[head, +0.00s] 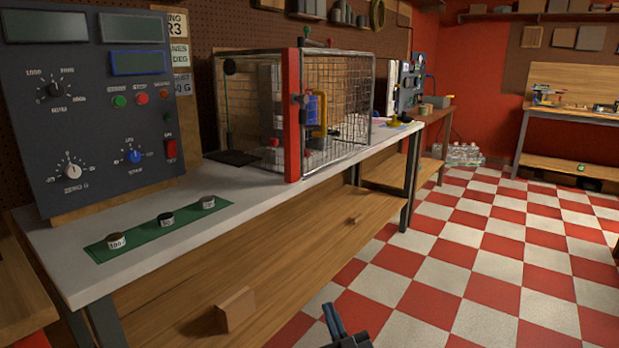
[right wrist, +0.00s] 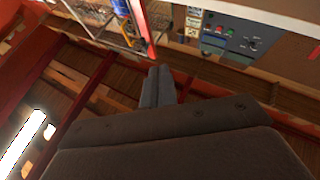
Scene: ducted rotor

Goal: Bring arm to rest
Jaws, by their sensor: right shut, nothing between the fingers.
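My right gripper (head: 333,320) shows at the bottom edge of the head view, low in front of the workbench and over the checkered floor. In the right wrist view its two fingers (right wrist: 158,85) lie together with nothing between them. It is apart from the bench and touches nothing that I can see. My left gripper is not in the head view. The white bench top (head: 235,195) carries a grey control panel (head: 95,110) at the left and a wire mesh cage (head: 335,105) with a red post (head: 291,115).
A green mat (head: 150,232) with 3 small round weights lies near the bench's front edge. A wooden block (head: 235,308) juts from the bench's lower front. The red and white floor (head: 470,260) to the right is clear. Another wooden bench (head: 575,115) stands at the far right.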

